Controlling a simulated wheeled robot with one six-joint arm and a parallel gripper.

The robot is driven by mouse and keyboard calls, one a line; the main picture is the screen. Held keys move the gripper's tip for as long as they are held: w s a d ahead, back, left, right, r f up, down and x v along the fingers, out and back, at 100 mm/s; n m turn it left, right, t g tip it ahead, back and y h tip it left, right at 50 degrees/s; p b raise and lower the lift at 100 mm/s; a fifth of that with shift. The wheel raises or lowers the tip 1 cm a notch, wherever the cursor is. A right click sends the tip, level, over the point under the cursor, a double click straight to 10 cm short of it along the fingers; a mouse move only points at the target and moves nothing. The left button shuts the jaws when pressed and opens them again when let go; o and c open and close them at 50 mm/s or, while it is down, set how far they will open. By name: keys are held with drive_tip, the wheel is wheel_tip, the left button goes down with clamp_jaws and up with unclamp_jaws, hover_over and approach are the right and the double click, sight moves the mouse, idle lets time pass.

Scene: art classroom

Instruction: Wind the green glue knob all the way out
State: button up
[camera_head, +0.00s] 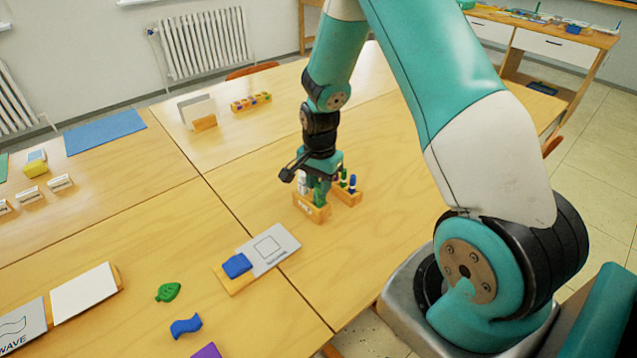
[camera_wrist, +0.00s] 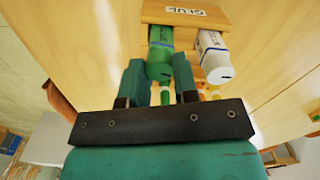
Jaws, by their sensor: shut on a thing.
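A green glue stick (camera_wrist: 161,42) stands in the wooden holder (camera_wrist: 150,12) labelled GLUE, beside a white glue stick (camera_wrist: 212,52). My gripper (camera_wrist: 159,68) has one finger on each side of the green stick's knob end (camera_wrist: 160,70) and is shut on it. In the head view, my gripper (camera_head: 318,186) points down over the glue holder (camera_head: 311,211) and partly hides the sticks. How far the knob is wound cannot be told.
A second small wooden holder (camera_head: 348,197) with several coloured sticks stands close on the right of the glue holder. A block with a blue piece (camera_head: 237,265) and a square-marked card (camera_head: 269,249) lie nearer. Open table surrounds them.

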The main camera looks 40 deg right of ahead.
drive_tip(key=m, duration=0.3)
drive_tip(key=shift+r+m, duration=0.1)
drive_tip(key=shift+m, duration=0.2)
drive_tip(key=m+p, duration=0.1)
drive_tip(key=m, duration=0.3)
drive_tip(key=shift+m, duration=0.3)
drive_tip(key=o, duration=1.5)
drive_tip(key=shift+c, duration=0.2)
drive_tip(key=n, duration=0.5)
drive_tip(key=shift+n+p, duration=0.3)
drive_tip(key=shift+p, duration=0.05)
drive_tip(key=n, duration=0.6)
drive_tip(key=shift+s+a+p, duration=0.1)
drive_tip(key=shift+a+p, duration=0.25)
drive_tip(key=shift+a, duration=0.9)
drive_tip(key=shift+c, duration=0.3)
